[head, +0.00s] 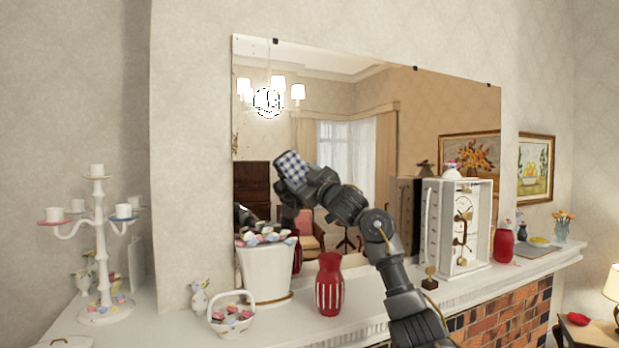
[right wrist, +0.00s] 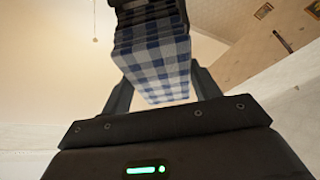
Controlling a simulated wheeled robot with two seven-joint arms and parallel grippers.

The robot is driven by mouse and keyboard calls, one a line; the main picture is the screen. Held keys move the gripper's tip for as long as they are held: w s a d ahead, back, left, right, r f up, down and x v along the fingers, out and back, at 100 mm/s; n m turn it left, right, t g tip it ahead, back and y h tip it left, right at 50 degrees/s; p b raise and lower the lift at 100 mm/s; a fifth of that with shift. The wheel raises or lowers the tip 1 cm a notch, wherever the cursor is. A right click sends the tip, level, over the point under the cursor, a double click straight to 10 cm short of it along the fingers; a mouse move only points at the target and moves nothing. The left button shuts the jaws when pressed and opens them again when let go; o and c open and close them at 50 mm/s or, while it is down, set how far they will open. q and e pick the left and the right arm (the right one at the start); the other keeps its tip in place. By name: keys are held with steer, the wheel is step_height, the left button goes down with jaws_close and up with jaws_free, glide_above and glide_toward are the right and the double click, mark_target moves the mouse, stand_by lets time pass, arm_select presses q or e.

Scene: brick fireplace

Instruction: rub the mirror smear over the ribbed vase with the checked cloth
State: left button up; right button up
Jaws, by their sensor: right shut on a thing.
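My right gripper (head: 292,172) is raised in front of the mirror (head: 345,90), shut on the blue-and-white checked cloth (head: 291,165). The cloth (right wrist: 155,65) also shows between the fingers in the right wrist view; I cannot tell whether it touches the glass. My left gripper is out of view.
A white candelabrum (head: 101,245) and a small basket of eggs (head: 231,314) stand at the left. A white open-fronted clock case (head: 455,225) stands right of my arm, with a red jar (head: 503,245) beyond it. The air around the cloth looks clear.

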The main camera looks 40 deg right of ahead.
mark_target(287, 176)
steer(key=shift+w+a, duration=0.1)
steer(key=shift+a, duration=0.05)
steer(key=shift+w+a, duration=0.3)
steer(key=shift+a, duration=0.6)
steer(key=shift+w+a, duration=0.3)
steer(key=shift+a, duration=0.6)
steer(key=shift+s+f, duration=0.1)
steer(key=shift+s, duration=0.35)
steer(key=s, duration=0.2)
steer(key=s+a+b, duration=0.1)
steer(key=shift+s+a, duration=0.2)
steer(key=shift+s, duration=0.15)
steer(key=shift+s+a, duration=0.2)
steer(key=shift+s, duration=0.35)
